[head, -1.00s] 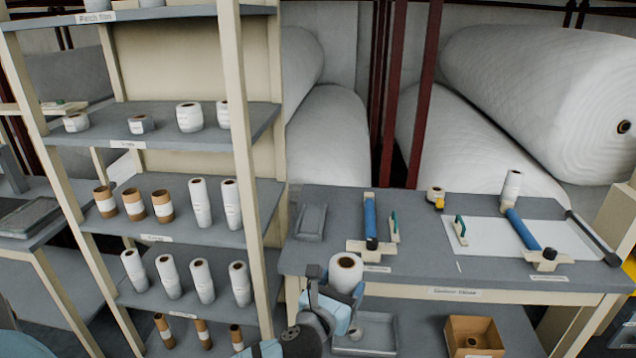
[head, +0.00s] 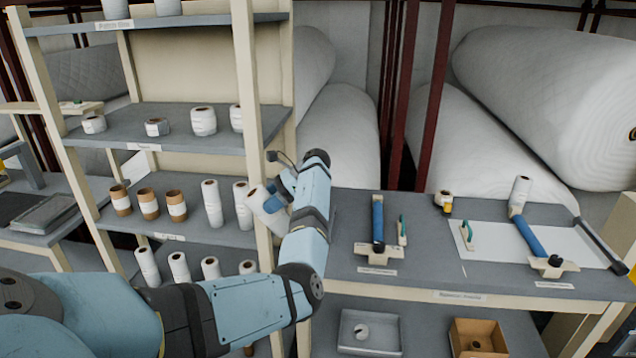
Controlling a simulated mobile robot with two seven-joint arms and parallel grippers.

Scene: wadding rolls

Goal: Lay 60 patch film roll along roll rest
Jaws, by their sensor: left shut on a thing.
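A white film roll (head: 264,208) with a brown core is held tilted by my left gripper (head: 278,193), in front of the shelf's right post. The gripper is shut on the roll; my own arm hides much of its fingers. On the table to the right, a blue bar on a cream base (head: 378,222) and a second blue bar on a cream base (head: 525,234) look like rests. Their labels are too small to read, so I cannot tell which is the roll rest. The held roll is apart from both. My right gripper is not in view.
A shelf rack (head: 150,215) with several white and brown-cored rolls stands at left.

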